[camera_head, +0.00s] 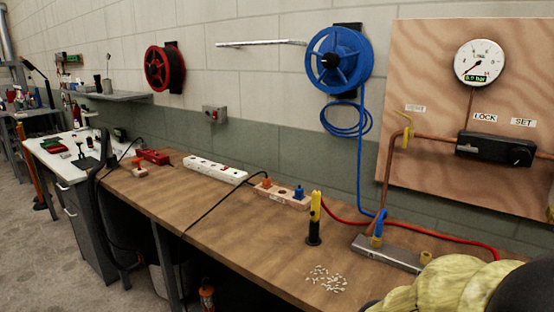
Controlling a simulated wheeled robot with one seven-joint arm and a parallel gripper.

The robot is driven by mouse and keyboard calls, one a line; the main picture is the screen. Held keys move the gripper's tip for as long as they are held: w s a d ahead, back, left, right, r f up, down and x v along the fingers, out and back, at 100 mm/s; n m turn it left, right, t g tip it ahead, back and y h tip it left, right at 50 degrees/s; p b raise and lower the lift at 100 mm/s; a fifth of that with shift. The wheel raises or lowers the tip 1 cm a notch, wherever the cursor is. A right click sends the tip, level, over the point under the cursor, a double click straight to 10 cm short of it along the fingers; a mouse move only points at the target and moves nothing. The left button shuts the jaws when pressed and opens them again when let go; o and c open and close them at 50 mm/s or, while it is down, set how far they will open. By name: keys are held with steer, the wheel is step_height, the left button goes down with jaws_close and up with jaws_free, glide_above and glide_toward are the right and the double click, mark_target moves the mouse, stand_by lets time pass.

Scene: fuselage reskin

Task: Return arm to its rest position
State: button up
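My gripper is not in view, and I cannot see how my arm is posed. At the bottom right corner a pale yellow, cloth-like bulky shape (448,284) and a dark rounded shape cover the near right end of the bench. I cannot tell what they are.
A wooden workbench (225,210) runs along the wall. On it are a white power strip (215,170), a plug holder (281,195), a yellow-black upright tool (315,218), scattered small white pieces (326,279) and a metal manifold (388,253). A gauge board (430,80) hangs at right.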

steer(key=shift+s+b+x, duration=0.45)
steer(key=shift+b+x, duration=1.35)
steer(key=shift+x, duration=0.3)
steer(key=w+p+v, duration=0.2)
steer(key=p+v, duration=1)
steer(key=p, duration=0.1)
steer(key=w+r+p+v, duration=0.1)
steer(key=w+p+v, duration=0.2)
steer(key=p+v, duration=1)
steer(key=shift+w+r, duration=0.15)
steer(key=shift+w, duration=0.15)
